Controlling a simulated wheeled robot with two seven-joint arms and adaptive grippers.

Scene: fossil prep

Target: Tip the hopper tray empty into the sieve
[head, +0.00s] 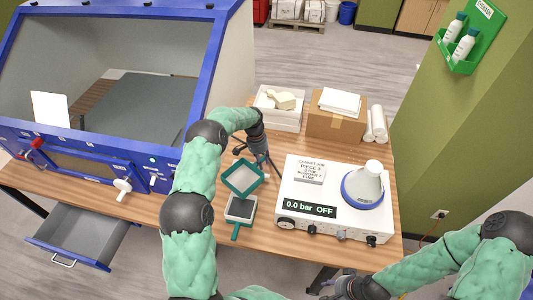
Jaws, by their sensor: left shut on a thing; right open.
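The hopper tray (243,179), a small square tray with a teal rim and pale grey inside, is at the table's middle. My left gripper (261,166) is shut on it at its right far side. It appears raised and turned askew; whether powder lies in it I cannot tell. The sieve (239,209), a dark square face in a pale frame with a teal handle, lies just nearer, below the tray in the picture. I cannot tell whether they touch. My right gripper (343,286) is open and empty beyond the table's front edge.
A white control unit (333,178) reading 0.0 bar OFF, with a blue-ringed cone (364,186), stands right of the tray. Behind are a white bin (278,122) and a cardboard box (335,124). The blue cabinet (90,150) fills the left; a drawer (84,238) stands open below.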

